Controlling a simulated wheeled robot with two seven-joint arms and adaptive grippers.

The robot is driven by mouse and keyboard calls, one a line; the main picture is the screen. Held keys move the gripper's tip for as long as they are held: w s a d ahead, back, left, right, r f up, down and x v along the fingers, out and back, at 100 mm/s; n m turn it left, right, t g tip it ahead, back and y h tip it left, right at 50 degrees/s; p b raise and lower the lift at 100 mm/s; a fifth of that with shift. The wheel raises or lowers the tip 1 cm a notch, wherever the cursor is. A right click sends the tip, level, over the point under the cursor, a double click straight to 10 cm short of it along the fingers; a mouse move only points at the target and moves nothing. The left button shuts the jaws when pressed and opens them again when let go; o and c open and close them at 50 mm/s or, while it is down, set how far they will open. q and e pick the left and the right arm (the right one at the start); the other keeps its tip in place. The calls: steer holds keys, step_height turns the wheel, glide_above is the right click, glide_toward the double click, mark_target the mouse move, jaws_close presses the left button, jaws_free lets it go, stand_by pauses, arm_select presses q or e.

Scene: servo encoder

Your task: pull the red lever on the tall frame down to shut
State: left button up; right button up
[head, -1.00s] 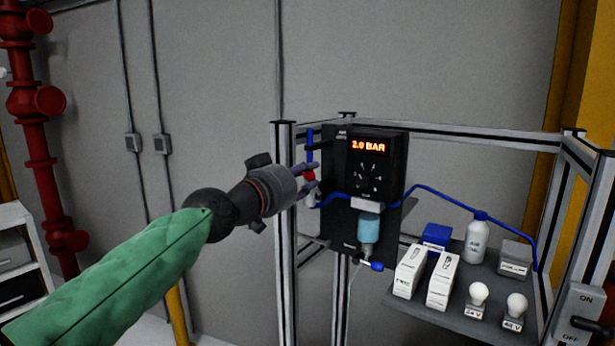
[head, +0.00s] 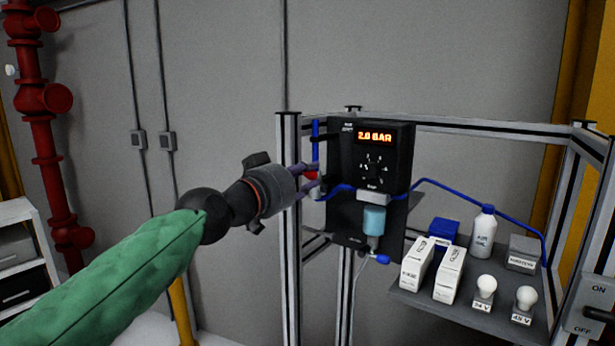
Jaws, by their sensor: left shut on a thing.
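The tall frame (head: 288,240) of metal profiles stands at the centre and right. The small red lever (head: 311,174) sits on the blue vertical tube at its left post, left of the dark panel. My left gripper (head: 310,178) reaches in from the left with its purple fingers at the lever. It is shut on the red lever, whose handle is partly hidden by the fingers. My right gripper is not in view.
The black gauge box (head: 372,160) reads 2.0 BAR, with a light-blue bowl (head: 375,220) below it. A shelf (head: 430,312) at right holds white boxes, a bottle (head: 482,235) and bulbs. An ON/OFF switch (head: 590,308) is at lower right. Red pipes (head: 45,130) stand at far left.

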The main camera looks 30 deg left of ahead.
arm_select(q)
steer(key=shift+s+a+f+b, duration=0.1)
steer(key=shift+s+f+b, duration=0.25)
steer(key=shift+s+f, duration=0.05)
steer(key=shift+s+f+b, duration=0.4)
steer(key=shift+f+b, duration=0.35)
steer(key=shift+b, duration=0.15)
steer(key=shift+a, duration=0.1)
steer(key=shift+s+f+b, duration=0.25)
steer(key=shift+f+b, duration=0.6)
steer(key=shift+b, duration=0.1)
